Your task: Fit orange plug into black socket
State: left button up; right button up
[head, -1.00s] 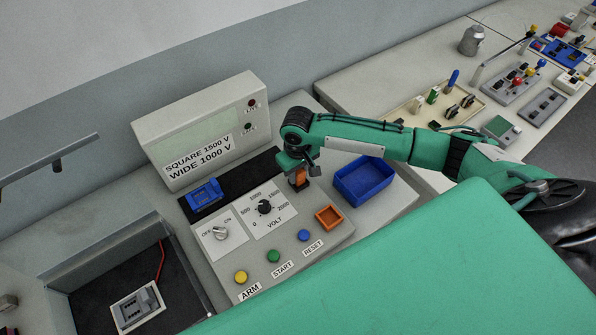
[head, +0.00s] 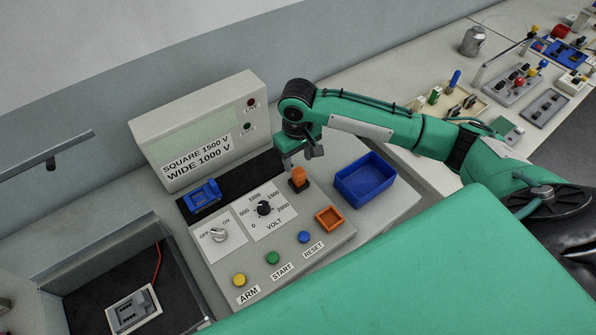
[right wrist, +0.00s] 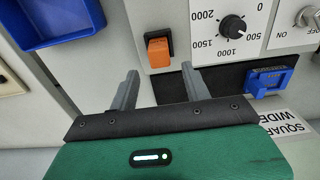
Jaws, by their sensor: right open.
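The orange plug (head: 299,173) stands upright on the black socket (head: 297,185) in the grey panel, to the right of the volt dial. In the right wrist view the plug (right wrist: 158,52) covers most of the socket (right wrist: 172,40). How deep it sits cannot be told. My right gripper (head: 297,158) is open and empty, above and behind the plug in the head view. In the right wrist view its two fingertips (right wrist: 160,82) are spread apart, and the plug is beyond them, untouched. My left gripper is not in view.
A blue bin (head: 365,180) and an orange square tray (head: 329,218) are right of the plug. The volt dial (head: 264,208) and a blue connector (head: 203,196) are to its left. The display box (head: 195,130) rises behind. Buttons line the panel's front.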

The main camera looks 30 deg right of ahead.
aim_at(298, 170)
notch_tip(298, 170, up, 5)
jog(key=shift+r+b, duration=0.1)
jog(key=shift+b, duration=0.3)
jog(key=shift+s, duration=0.1)
